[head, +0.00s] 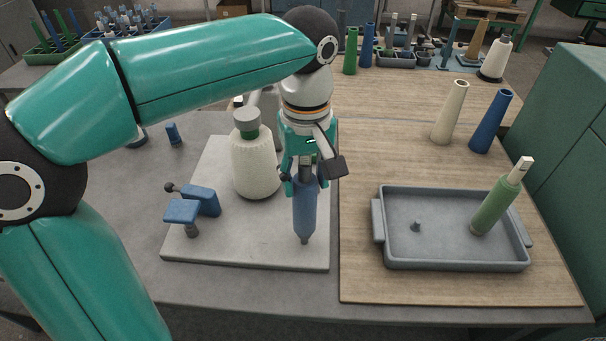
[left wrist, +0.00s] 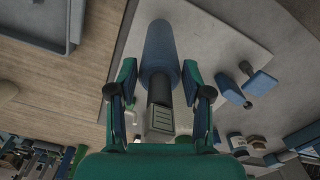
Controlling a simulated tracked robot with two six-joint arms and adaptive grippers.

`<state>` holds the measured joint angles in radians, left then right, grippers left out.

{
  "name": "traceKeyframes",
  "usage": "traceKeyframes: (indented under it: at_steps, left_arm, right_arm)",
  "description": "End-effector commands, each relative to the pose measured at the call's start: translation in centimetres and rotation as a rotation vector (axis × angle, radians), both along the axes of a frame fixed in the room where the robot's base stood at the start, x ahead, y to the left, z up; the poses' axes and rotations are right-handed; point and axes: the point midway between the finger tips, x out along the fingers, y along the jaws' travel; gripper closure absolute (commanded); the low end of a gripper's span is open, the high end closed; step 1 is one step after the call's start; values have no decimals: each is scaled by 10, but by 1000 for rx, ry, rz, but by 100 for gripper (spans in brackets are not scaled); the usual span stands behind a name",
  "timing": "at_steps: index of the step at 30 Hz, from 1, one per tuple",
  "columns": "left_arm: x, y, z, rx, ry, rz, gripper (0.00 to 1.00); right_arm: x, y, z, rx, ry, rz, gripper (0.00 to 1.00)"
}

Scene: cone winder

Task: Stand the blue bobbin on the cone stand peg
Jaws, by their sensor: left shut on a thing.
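My left gripper (head: 305,175) is shut on the upper end of the blue bobbin (head: 305,208), above the front right part of the grey plate (head: 225,250). The bobbin is close to upright and narrows to a small grey tip at its lower end. I cannot tell whether this tip is part of the bobbin or a peg under it, or whether it touches the plate. In the left wrist view the bobbin (left wrist: 160,50) runs away from between the fingers, a dark section nearest them. A white cone with a green top (head: 255,160) stands on the plate.
A blue clamp-like piece (head: 195,207) is on the plate's left. A grey tray (head: 400,258) at right holds a leaning green bobbin (head: 495,205) and a small stub (head: 416,226). Cream (head: 450,112) and dark blue (head: 491,122) tubes stand behind it. The wooden board between is clear.

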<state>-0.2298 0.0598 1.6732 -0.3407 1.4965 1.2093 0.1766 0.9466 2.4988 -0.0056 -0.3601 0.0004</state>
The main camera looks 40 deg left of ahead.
Motion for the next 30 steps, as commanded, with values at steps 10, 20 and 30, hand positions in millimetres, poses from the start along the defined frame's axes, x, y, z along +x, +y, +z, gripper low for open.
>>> traceKeyframes:
  at_steps: [10, 20, 30]
  left_arm:
    - [0, 0, 0, 0, 0, 1, 78]
    - [0, 0, -1, 0, 0, 1, 78]
    - [0, 0, -6, -1, -1, 2, 78]
  right_arm:
    - [0, 0, 3, 0, 0, 0, 45]
    - [0, 0, 2, 0, 0, 0, 45]
    - [0, 0, 1, 0, 0, 0, 45]
